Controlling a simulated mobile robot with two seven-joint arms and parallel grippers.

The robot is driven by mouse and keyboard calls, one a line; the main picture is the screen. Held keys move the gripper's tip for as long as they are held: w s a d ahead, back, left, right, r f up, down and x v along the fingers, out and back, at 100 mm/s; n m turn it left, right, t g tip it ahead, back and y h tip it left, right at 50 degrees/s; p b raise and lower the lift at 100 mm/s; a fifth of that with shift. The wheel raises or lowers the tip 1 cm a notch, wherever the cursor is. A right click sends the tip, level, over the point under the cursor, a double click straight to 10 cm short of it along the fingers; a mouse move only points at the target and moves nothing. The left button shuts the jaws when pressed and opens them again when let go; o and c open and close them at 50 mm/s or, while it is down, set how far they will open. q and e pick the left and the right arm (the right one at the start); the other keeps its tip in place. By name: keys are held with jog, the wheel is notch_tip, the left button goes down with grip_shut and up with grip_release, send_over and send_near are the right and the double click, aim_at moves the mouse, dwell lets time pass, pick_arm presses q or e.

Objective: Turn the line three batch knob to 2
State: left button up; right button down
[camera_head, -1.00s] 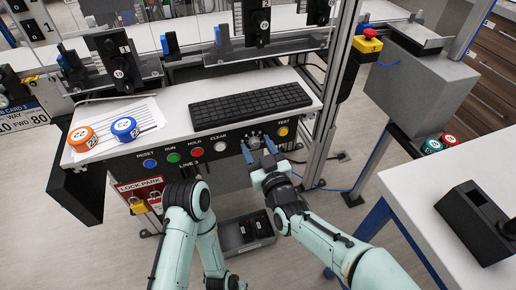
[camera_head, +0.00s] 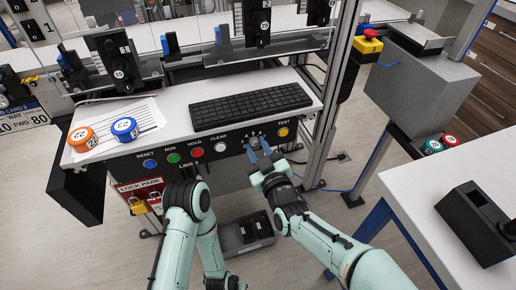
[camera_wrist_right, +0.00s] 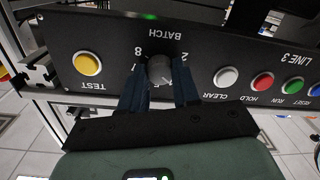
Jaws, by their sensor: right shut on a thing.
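The batch knob (camera_wrist_right: 159,69) is a dark grey round dial on the black line 3 panel (camera_head: 166,145). It sits between the CLEAR and TEST buttons. In the right wrist view the panel is upside down, with BATCH and the numbers 8 and 2 readable near the knob. A short pale mark shows on the knob's face, but I cannot tell which number it points to. My right gripper (camera_head: 258,150) is shut on the knob, with one blue finger on each side (camera_wrist_right: 160,85). In the head view the fingers mostly hide the knob. My left gripper is out of view.
The white CLEAR button (camera_wrist_right: 227,77) and yellow TEST button (camera_wrist_right: 88,64) flank the knob. A black keyboard (camera_head: 250,105) and orange (camera_head: 82,139) and blue (camera_head: 124,129) discs lie on the desk above. A metal post (camera_head: 328,110) stands just right of the panel.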

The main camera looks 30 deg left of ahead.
jog(key=n, duration=0.2)
jog(key=shift+n, duration=0.4)
jog(key=n, duration=0.3)
jog(key=shift+n, duration=0.3)
jog(key=n+p, duration=0.1)
jog(key=n, duration=0.2)
jog(key=shift+s, duration=0.1)
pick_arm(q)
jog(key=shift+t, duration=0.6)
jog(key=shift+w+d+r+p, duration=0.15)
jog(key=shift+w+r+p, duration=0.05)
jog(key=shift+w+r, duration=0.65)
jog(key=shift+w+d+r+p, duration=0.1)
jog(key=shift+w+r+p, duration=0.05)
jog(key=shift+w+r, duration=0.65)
pick_arm(e)
jog(key=shift+n+h, duration=0.3)
jog(key=shift+n, duration=1.4)
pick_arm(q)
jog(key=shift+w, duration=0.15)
pick_arm(e)
jog(key=c, duration=0.8)
grip_release()
